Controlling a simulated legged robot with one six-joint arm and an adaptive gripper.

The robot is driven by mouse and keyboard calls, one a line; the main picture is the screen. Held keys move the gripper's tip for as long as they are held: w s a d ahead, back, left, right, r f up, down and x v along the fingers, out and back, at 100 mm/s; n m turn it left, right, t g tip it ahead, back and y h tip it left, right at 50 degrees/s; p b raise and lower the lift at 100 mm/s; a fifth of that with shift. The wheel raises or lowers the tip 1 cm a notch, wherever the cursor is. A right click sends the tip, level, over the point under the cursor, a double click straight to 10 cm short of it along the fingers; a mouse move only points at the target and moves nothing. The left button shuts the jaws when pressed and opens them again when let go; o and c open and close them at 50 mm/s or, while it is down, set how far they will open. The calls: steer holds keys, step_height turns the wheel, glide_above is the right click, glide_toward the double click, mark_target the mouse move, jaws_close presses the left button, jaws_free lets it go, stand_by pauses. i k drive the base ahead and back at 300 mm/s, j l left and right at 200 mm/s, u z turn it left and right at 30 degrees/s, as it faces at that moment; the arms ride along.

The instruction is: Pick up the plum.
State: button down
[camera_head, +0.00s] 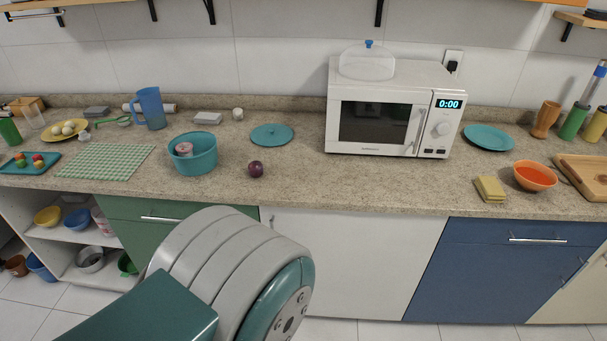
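The plum (256,169) is a small, dark purple round fruit. It sits on the speckled countertop (310,185), a little back from the front edge. It is just right of the teal pot (193,160) and in front of the flat teal lid (272,135). Nothing covers the plum. Links of my arm fill the lower middle of the view, below and in front of the counter edge. My gripper is not in the frame.
A white microwave (380,120) with a clear dome on top stands right of the plum. A green checked mat (106,161) lies left of the pot. An orange bowl (534,177) and yellow cloths (490,188) are at the right. The counter between plum and cloths is clear.

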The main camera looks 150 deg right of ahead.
mark_target(255, 168)
steer(key=z, duration=4.9)
steer(key=i+j, duration=0.1)
steer(key=i, duration=0.5)
steer(key=i+j+z, duration=0.15)
steer(key=i, duration=0.45)
